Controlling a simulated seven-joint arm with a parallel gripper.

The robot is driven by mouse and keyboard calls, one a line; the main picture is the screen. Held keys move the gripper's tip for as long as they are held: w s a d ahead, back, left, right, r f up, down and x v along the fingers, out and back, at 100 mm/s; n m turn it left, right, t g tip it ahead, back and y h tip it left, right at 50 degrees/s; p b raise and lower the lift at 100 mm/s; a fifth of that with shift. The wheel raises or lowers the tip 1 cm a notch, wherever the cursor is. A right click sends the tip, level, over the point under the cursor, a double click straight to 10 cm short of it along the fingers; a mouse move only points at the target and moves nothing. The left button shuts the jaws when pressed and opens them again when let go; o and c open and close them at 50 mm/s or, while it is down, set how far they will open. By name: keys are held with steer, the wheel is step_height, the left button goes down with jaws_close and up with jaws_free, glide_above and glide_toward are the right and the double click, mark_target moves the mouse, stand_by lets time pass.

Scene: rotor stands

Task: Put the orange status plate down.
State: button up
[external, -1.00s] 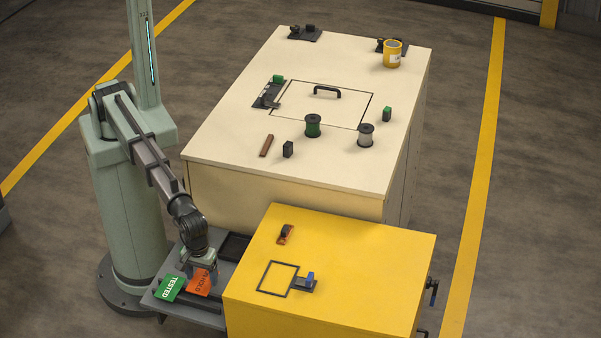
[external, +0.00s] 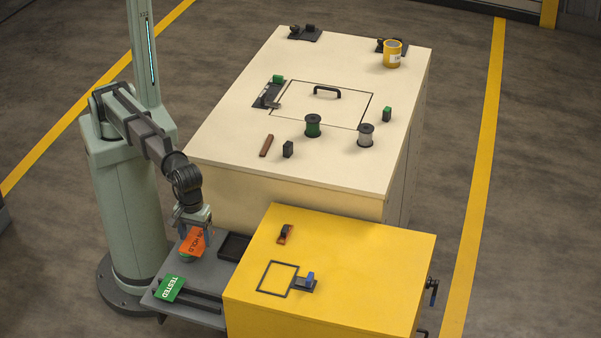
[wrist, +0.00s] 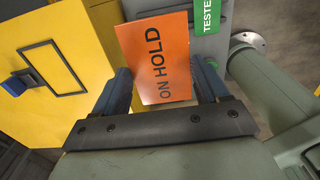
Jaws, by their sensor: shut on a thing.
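The orange status plate (external: 193,242) reads "ON HOLD" and is tilted. My gripper (external: 194,224) is shut on it and holds it above the grey shelf (external: 217,276) at the left of the yellow cabinet. In the wrist view the plate (wrist: 156,58) stands between the two fingers of my gripper (wrist: 166,88). The green "TESTED" plate (external: 171,288) rests at the front left of the shelf, apart from the orange one. A green bit shows just under the orange plate; I cannot tell what it is.
The yellow cabinet (external: 345,260) stands right of the shelf, with a black square outline (external: 278,279) and a blue-handled latch (external: 308,281) on top. A dark recessed tray (external: 234,246) on the shelf looks empty. The cream cabinet (external: 235,140) with spools and small blocks stands behind.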

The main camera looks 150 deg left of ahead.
step_height(320, 180, up, 18)
steer(key=f, duration=0.1)
glide_above(330, 163)
step_height(330, 163, down, 4)
steer(key=shift+w+f, duration=0.1)
steer(key=shift+f, duration=5.4)
steer(key=shift+f, duration=0.15)
steer(key=o, duration=1.1)
